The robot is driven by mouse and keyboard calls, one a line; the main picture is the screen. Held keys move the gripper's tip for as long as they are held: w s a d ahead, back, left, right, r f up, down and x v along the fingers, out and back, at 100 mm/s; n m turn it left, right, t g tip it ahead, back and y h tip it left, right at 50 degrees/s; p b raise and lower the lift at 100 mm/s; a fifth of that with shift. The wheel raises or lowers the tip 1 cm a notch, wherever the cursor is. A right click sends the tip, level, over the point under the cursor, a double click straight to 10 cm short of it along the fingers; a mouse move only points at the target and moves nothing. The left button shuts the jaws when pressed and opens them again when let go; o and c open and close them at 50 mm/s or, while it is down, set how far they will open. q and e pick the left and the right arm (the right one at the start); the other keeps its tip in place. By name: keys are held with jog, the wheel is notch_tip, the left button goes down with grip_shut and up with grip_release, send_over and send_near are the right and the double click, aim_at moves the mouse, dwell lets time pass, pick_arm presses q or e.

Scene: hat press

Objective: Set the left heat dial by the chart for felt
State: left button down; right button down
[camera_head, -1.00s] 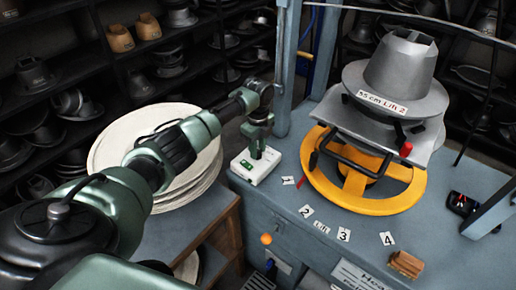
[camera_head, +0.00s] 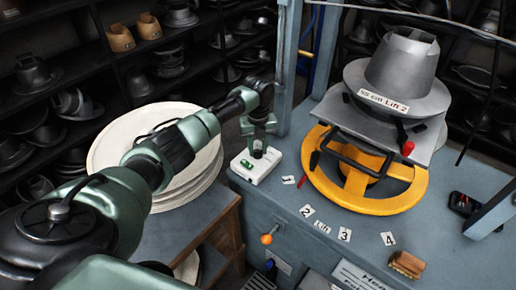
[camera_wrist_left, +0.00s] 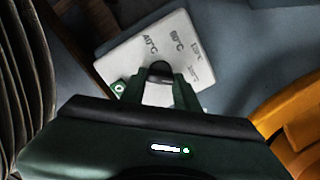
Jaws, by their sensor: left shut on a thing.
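The left heat dial is a black knob (camera_wrist_left: 160,70) on a white box (camera_head: 245,168) at the left corner of the blue-grey bench. In the left wrist view, its white face (camera_wrist_left: 118,56) carries temperature marks; I can read 40°C and what looks like 80°C, and smaller marks are blurred. My left gripper (camera_wrist_left: 161,88) is shut on the knob from above; it also shows in the head view (camera_head: 258,150). The fingers hide part of the knob and any pointer. A chart (camera_head: 362,280) with cut-off lettering shows at the bottom of the head view. My right gripper is out of view.
The yellow wheel (camera_head: 395,200) stands right of the box, under a grey hat block (camera_head: 402,62). Number labels and a wooden brush (camera_head: 406,264) lie on the bench. Pale stacked discs (camera_head: 110,150) stand left. An orange-knobbed lever (camera_head: 267,239) is on the bench front.

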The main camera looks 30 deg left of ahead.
aim_at(258, 151)
pick_arm(q)
jog(key=shift+w+r, duration=0.1)
jog(key=shift+r, duration=0.05)
jog(key=c, duration=1)
grip_release()
jog(key=shift+c, duration=0.2)
notch_tip(258, 151, up, 8)
jog(key=shift+f+b, duration=0.1)
jog(key=shift+b, duration=0.7)
jog(key=shift+f, duration=0.1)
